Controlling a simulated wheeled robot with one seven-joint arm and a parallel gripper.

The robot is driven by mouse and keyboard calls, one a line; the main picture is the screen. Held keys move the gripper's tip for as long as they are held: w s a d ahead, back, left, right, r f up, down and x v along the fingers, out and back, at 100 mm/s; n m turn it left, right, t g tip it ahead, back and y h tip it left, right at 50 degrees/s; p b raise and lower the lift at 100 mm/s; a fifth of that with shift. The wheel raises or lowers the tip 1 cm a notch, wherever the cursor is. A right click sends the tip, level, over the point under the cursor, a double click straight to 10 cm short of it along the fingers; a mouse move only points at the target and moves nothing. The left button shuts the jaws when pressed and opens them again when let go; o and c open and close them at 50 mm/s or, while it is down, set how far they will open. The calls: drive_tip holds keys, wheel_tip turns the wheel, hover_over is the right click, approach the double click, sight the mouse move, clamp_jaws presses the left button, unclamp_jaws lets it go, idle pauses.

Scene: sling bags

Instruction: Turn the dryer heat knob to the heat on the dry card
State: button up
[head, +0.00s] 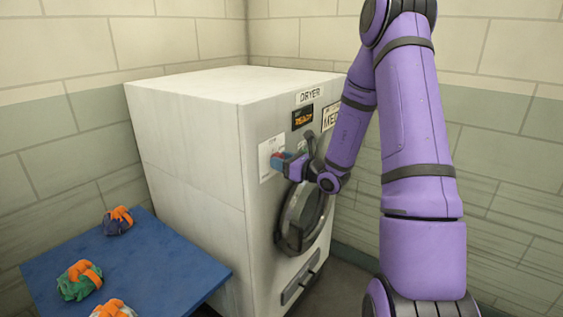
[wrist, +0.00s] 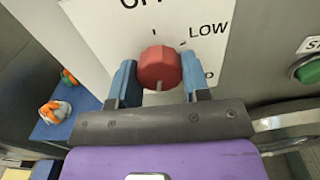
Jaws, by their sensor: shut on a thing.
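The red heat knob (wrist: 160,66) sits on a white dial plate (wrist: 100,35) on the dryer front (head: 262,215). The plate shows part of "OFF" above the knob, "LOW" at upper right, and a cut-off label ending in "D" at lower right. A pale mark shows on the knob's lower edge in the wrist view. My gripper (wrist: 160,80) is shut on the knob, one blue finger on each side. The gripper also shows at the plate in the head view (head: 279,160). The dry card (head: 331,117) reads "ME", its remainder hidden behind my arm.
A "DRYER" label (head: 309,96) and a dark display (head: 302,117) with orange letters are above the plate. The round door (head: 298,222) is below. A green button (wrist: 308,71) is right of the knob. A blue table (head: 165,265) with several orange-strapped bags stands at left.

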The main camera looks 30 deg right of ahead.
drive_tip(key=n, duration=1.1)
idle(0.5)
drive_tip(key=o, duration=0.9)
drive_tip(key=shift+o, duration=0.2)
drive_tip(key=v, duration=1.1)
drive_tip(key=shift+a+r, duration=0.1)
